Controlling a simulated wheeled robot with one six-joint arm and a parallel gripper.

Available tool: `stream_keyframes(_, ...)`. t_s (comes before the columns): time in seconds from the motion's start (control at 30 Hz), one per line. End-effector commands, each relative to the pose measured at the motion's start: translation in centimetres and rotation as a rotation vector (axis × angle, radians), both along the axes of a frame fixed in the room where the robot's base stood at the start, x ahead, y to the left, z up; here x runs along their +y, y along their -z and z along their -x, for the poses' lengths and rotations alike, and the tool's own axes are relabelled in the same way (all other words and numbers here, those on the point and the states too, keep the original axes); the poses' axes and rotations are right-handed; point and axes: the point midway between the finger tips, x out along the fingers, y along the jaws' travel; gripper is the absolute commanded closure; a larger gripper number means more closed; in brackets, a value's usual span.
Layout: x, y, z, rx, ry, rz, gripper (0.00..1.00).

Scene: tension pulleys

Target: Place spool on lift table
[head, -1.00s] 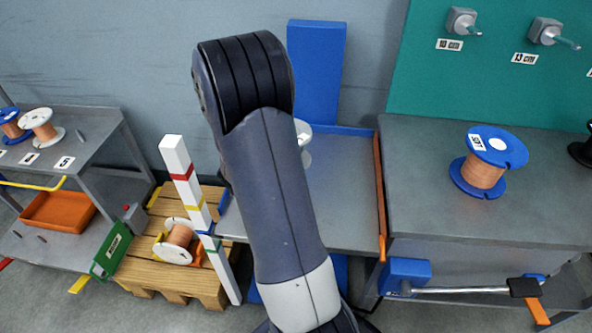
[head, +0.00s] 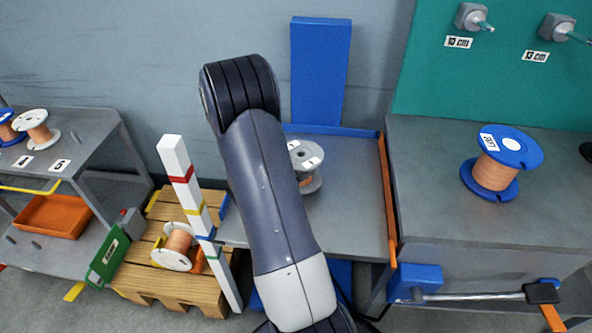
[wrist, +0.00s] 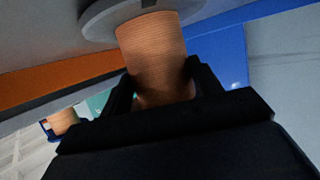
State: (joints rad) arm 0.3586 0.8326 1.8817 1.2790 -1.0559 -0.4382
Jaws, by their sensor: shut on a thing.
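The spool with a pale grey flange (head: 309,152) shows beside my arm in the head view, over the lift table (head: 345,205), partly hidden by the arm. The table has a grey top, a blue back rim and an orange right edge. In the wrist view, my gripper (wrist: 160,82) is shut on the spool's copper winding (wrist: 152,48), one finger on each side. The grey flange (wrist: 105,14) is at the top of that view. My gripper is hidden behind my arm in the head view. I cannot tell whether the spool touches the table top.
A blue column (head: 320,70) rises behind the lift table. To its right, a grey bench (head: 430,190) holds a blue-flanged spool (head: 497,172). To the left stand a striped post (head: 188,190), a wooden pallet (head: 185,285) with a white-flanged spool (head: 177,245), and a cart (head: 95,130).

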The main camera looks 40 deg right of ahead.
Motion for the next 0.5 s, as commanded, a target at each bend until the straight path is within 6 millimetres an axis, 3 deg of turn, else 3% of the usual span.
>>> stream_keyframes(0.37,-0.04,0.49,-0.05,-0.003,0.0,0.004,0.86)
stream_keyframes(0.4,-0.01,0.55,-0.02,-0.001,0.0,0.002,0.38)
stream_keyframes(0.5,-0.01,0.48,-0.03,-0.002,-0.001,0.002,0.3)
